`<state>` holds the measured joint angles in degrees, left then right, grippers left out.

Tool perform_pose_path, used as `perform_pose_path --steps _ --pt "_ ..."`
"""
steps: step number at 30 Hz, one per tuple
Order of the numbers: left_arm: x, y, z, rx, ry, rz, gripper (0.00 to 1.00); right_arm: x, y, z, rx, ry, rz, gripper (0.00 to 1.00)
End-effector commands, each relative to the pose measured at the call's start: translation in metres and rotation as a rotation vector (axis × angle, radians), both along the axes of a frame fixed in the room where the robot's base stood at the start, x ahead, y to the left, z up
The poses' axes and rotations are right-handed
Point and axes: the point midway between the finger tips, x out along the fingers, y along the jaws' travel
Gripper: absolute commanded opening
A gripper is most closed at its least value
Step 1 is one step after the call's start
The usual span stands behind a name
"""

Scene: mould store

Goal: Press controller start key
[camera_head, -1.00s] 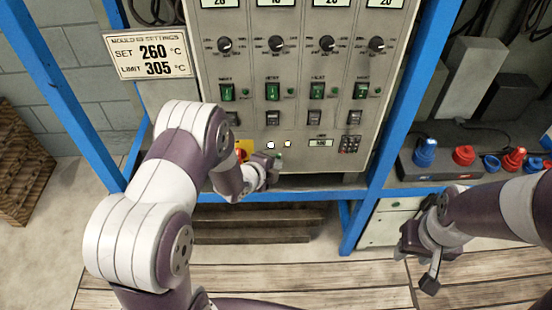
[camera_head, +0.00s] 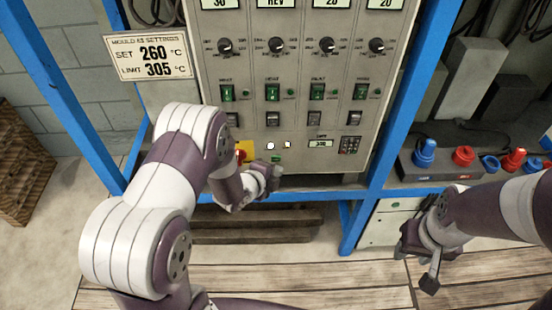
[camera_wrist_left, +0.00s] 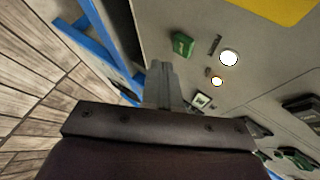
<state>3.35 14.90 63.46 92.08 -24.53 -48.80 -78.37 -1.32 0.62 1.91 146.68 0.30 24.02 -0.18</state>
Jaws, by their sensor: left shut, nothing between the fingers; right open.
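The grey controller panel (camera_head: 300,75) stands upright in a blue frame. A small green key (camera_head: 276,158) sits at its lower edge, below two bright lamps; it also shows in the left wrist view (camera_wrist_left: 182,44). My left gripper (camera_head: 279,171) is shut and empty, just below the green key in the head view. In the left wrist view its closed fingertips (camera_wrist_left: 160,72) show close to the green key, with a small gap in the picture; the depth is unclear. My right gripper (camera_head: 416,268) is open and empty at the lower right, away from the panel.
A red stop knob on a yellow plate (camera_head: 245,152) is left of the green key, near my left wrist. A keypad (camera_head: 350,145) is further right. Blue frame posts flank the panel. A settings sign (camera_head: 148,57) hangs at left. Blue and red connectors (camera_head: 463,156) sit at right.

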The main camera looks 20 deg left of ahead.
Motion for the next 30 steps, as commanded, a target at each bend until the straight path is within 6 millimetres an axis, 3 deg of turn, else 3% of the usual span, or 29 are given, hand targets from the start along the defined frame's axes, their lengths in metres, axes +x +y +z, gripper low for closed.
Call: perform_pose_path --steps 12,30 --pt "-0.038 -0.011 0.001 0.001 0.001 -0.001 0.0 0.0 0.0 0.008 0.0 0.0 0.0 0.43" --pt "-0.041 -0.011 0.0 0.002 0.001 0.0 0.0 0.0 0.0 0.008 0.0 0.0 0.0 0.43"
